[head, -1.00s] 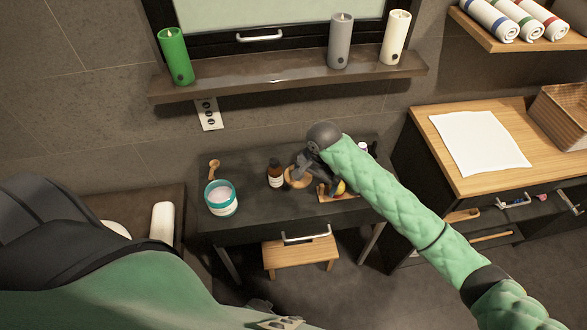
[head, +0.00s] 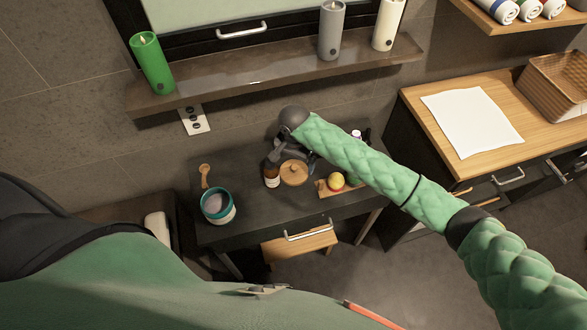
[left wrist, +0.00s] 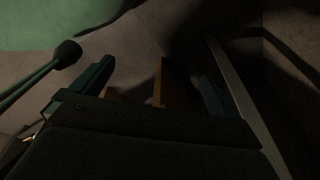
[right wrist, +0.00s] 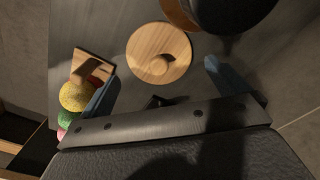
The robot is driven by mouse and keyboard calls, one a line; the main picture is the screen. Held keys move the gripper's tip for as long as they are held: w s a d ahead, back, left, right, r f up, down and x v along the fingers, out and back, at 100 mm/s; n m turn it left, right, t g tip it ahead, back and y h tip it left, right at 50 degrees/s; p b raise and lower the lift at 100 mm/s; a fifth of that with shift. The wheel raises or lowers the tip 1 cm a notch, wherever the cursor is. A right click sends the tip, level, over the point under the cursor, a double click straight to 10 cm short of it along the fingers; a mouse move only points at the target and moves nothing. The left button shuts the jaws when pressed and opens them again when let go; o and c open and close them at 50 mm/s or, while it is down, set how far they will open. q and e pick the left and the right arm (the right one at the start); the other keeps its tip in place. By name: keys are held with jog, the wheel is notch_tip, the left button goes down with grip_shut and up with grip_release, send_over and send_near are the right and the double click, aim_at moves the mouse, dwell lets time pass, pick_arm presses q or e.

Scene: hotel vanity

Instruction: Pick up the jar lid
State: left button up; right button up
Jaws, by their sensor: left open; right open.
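The jar lid is a round, light wooden disc with a knob (head: 294,173). It lies flat on the dark vanity table, right of a brown bottle (head: 271,175). The open jar (head: 217,206), teal-rimmed with pale contents, stands to the left. My right gripper (head: 281,150) is just behind the lid and bottle in the head view, partly hidden by its own wrist. In the right wrist view the lid (right wrist: 160,45) lies ahead of and between the open, empty fingers (right wrist: 162,76). My left gripper (left wrist: 155,82) is open in the dark left wrist view, apart from the lid.
A wooden tray (head: 326,191) with a yellow ball (head: 336,181) is right of the lid; the right wrist view shows more coloured balls beside the left finger. A wooden scoop (head: 205,174) lies behind the jar. A candle shelf (head: 270,78) overhangs the back.

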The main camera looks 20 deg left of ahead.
aim_at(294, 166)
notch_tip(294, 166, down, 3)
jog(key=shift+s+r+p, duration=0.1)
jog(key=shift+r+p, duration=0.1)
jog(key=shift+p, duration=0.5)
jog(key=shift+f, duration=0.5)
pick_arm(q)
jog(key=s, duration=0.3)
jog(key=s+a+f, duration=0.1)
jog(key=shift+s, duration=0.15)
pick_arm(e)
jog(key=c, duration=0.7)
pick_arm(q)
jog(key=shift+f, duration=0.1)
